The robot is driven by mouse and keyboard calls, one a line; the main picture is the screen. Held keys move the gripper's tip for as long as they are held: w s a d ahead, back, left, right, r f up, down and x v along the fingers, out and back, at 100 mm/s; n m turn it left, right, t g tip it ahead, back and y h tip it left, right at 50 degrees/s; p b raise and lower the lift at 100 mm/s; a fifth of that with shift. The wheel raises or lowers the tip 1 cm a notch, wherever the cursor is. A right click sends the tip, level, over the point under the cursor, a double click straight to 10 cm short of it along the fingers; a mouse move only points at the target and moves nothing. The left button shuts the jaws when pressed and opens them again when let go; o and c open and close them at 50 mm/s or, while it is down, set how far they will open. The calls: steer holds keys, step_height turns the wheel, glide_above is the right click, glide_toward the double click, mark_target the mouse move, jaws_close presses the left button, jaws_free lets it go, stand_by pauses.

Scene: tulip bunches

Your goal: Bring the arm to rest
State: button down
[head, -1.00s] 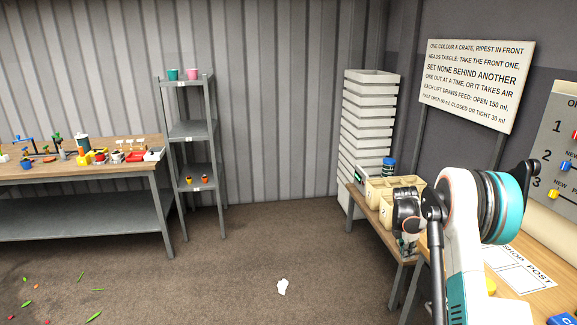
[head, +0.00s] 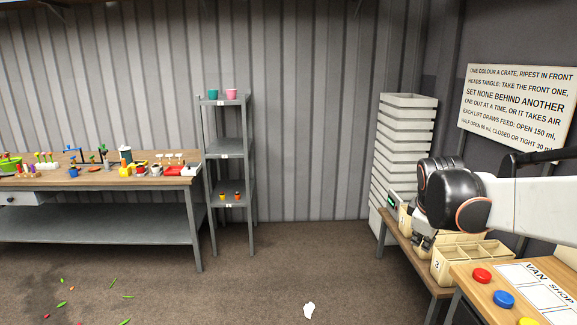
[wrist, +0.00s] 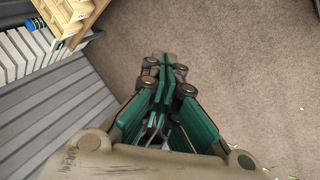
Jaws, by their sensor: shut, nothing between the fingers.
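My gripper (wrist: 165,75) shows in the wrist view, its two fingers together with nothing between them, above bare brown floor. In the head view my arm reaches in from the right edge, with a black joint in front of the side bench. The gripper (head: 424,241) there is small and partly hidden, beside the crates (head: 468,250) on that bench. No tulip bunch is in the gripper.
A work table (head: 120,173) with small pots and tools stands at the left. A grey shelf (head: 228,147) holds pots. White crates (head: 407,130) are stacked at the back right. A bench with coloured discs (head: 482,276) is at the lower right.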

steer(key=s+a+r+m+t+y, duration=0.1)
steer(key=s+a+m, duration=0.1)
steer(key=s+a, duration=0.3)
steer(key=s+a+r+m, duration=0.2)
steer(key=s+a, duration=0.1)
steer(key=s, duration=0.4)
steer(key=s+a+f+m+y, duration=0.1)
steer(key=s+a+f+m, duration=0.1)
steer(key=s, duration=0.4)
steer(key=s+a+f+m+t+b, duration=0.1)
steer(key=s+a+f+m, duration=0.1)
steer(key=s+f, duration=0.2)
steer(key=s, duration=0.3)
steer(key=shift+a+f+m+y, duration=0.3)
steer(key=shift+a+f+y, duration=0.1)
steer(key=shift+s, duration=0.1)
